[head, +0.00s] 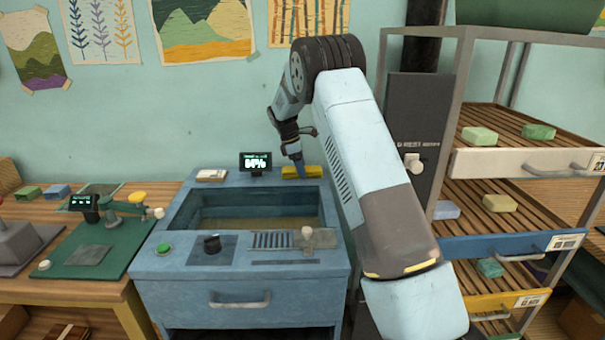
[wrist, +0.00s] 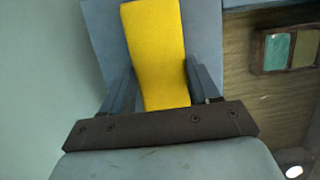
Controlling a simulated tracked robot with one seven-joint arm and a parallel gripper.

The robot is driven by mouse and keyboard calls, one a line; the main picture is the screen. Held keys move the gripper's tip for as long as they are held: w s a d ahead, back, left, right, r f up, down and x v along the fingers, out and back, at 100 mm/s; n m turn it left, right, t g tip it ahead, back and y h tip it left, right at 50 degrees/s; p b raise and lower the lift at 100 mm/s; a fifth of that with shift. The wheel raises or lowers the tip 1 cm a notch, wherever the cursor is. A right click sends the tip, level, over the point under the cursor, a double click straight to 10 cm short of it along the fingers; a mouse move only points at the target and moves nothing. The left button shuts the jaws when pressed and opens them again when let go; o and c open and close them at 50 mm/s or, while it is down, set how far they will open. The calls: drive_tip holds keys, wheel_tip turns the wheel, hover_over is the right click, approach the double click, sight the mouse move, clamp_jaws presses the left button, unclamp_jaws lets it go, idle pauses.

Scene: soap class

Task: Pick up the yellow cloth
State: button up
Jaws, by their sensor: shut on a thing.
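The yellow cloth (head: 302,172) lies at the back right rim of the blue basin unit, beside a small display. In the wrist view the yellow cloth (wrist: 155,50) is a long flat yellow strip running between my fingers, over a blue surface. My gripper (head: 298,166) points down at the cloth from above. Its two fingers (wrist: 160,85) stand on either side of the cloth and are shut on it. The fingertips are partly hidden by the cloth and the blue surface behind them, so I cannot tell whether the cloth is lifted.
The blue basin unit (head: 165,262) has an open sunken basin (head: 255,210) just in front of the cloth. The display (head: 256,161) and a pale block (head: 212,175) are on its back rim. A slatted rack (head: 465,165) with soap bars stands right. A wall is close behind.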

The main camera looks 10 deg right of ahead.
drive_tip(key=shift+c, duration=0.4)
drive_tip(key=shift+r, duration=0.65)
drive_tip(key=s+a+r, duration=0.2)
drive_tip(key=s+r, duration=0.9)
drive_tip(key=s, duration=0.3)
drive_tip(key=shift+a+r, duration=0.3)
drive_tip(key=shift+r, duration=0.1)
